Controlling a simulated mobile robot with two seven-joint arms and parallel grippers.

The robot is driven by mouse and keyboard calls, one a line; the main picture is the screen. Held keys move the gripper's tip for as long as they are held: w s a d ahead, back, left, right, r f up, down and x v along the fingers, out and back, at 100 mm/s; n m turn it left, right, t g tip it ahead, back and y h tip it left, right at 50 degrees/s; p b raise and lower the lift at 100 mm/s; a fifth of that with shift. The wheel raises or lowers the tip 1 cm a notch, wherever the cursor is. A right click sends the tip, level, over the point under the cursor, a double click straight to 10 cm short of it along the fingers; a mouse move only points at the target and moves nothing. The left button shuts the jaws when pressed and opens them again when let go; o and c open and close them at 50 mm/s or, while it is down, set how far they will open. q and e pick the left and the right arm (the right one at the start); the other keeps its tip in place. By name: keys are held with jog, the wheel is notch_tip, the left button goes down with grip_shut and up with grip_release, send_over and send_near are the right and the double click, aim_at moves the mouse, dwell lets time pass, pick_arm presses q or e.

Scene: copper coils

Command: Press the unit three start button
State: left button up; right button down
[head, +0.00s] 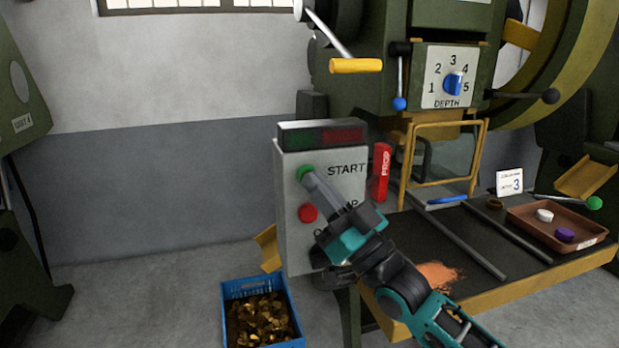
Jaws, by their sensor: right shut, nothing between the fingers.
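The grey control box (292,231) stands left of the press bed. Its green button (304,171) sits beside the word START, with a red button (307,213) below it. The lower lettering is partly hidden by my right gripper. My right gripper (311,181) is shut and empty, its fingertips at the lower right edge of the green button. I cannot tell whether they touch it. A dark display (322,136) with a dim green half and a dim red half tops the box. A card (509,182) on the bed shows a 3. My left gripper is out of view.
A blue crate of copper-coloured pieces (258,317) stands on the floor below the box. A red prop block (381,172), a yellow guard frame (442,184) and a brown tray (585,239) with white and purple pieces are to the right. Floor at left is clear.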

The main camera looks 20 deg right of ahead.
jog(key=shift+w, duration=0.1)
dwell(0.4)
jog(key=shift+s+p, duration=0.5)
jog(key=shift+s, duration=0.4)
jog(key=s+p, duration=0.2)
jog(key=s, duration=0.3)
jog(key=shift+d, duration=0.15)
